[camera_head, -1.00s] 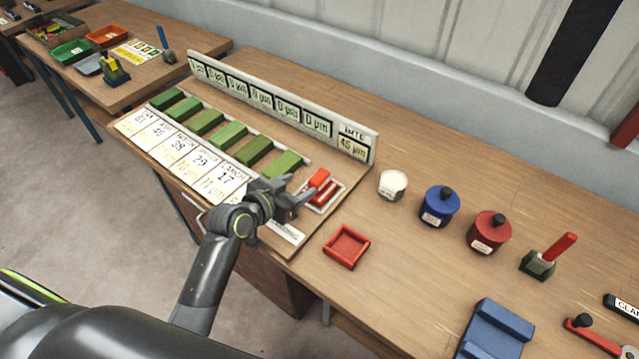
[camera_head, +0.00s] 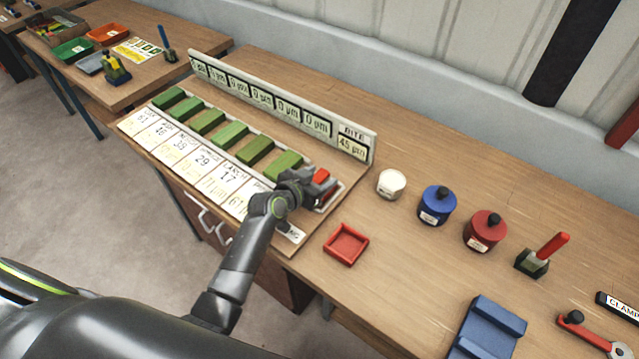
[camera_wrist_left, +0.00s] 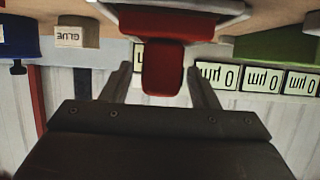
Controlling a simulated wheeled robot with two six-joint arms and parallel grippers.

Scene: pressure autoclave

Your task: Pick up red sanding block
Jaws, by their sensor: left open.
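The red sanding block (camera_head: 322,176) sits at the right end of the display board, in its light-rimmed holder. My left gripper (camera_head: 318,186) is at the block and partly hides it in the head view. In the left wrist view the red block (camera_wrist_left: 163,68) stands between the two open fingers of the left gripper (camera_wrist_left: 163,88), with a visible gap on each side. The wrist picture appears upside down. My right gripper is not in view.
Several green blocks (camera_head: 208,121) lie in a row left of the gripper, before an upright label panel (camera_head: 270,97). A red tray (camera_head: 346,244), a white pot (camera_head: 391,184), a blue pot (camera_head: 436,205) and a red pot (camera_head: 485,231) stand to the right.

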